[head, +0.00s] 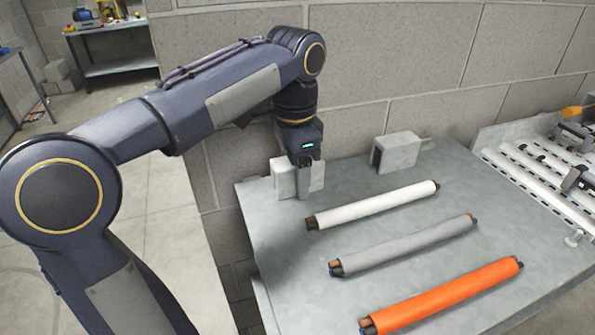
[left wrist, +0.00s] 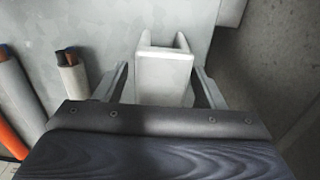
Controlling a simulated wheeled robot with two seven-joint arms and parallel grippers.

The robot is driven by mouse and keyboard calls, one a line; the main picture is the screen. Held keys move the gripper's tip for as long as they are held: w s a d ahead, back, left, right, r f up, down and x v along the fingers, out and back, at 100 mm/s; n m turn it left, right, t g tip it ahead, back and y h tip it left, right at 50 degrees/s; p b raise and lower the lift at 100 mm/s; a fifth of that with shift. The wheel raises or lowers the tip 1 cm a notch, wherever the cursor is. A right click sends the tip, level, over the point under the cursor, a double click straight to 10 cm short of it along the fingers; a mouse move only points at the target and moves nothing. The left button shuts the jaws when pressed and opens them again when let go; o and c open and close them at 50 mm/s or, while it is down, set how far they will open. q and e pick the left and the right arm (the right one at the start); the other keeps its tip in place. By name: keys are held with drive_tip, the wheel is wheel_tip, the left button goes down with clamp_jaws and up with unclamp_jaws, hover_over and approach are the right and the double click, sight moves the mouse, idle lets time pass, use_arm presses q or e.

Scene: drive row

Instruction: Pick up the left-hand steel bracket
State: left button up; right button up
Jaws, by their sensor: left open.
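The left-hand steel bracket (head: 285,178) stands at the back left corner of the grey metal table (head: 290,245). My left gripper (head: 305,190) points down at it and hides part of it in the head view. In the left wrist view the bracket (left wrist: 165,72) is a pale channel shape between the two fingers of my open left gripper (left wrist: 163,85). A gap shows between the bracket and each finger there. A second steel bracket (head: 397,152) stands further right along the back edge. My right gripper is not in view.
A white roller (head: 375,205), a grey roller (head: 405,246) and an orange roller (head: 445,297) lie on the table in front of the brackets. A block wall (head: 400,60) rises close behind the table. A roller conveyor (head: 540,185) stands at the right.

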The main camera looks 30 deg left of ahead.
use_arm(q)
drive_tip(key=shift+c, duration=0.2)
drive_tip(key=c, duration=1.1)
drive_tip(key=shift+r, duration=0.15)
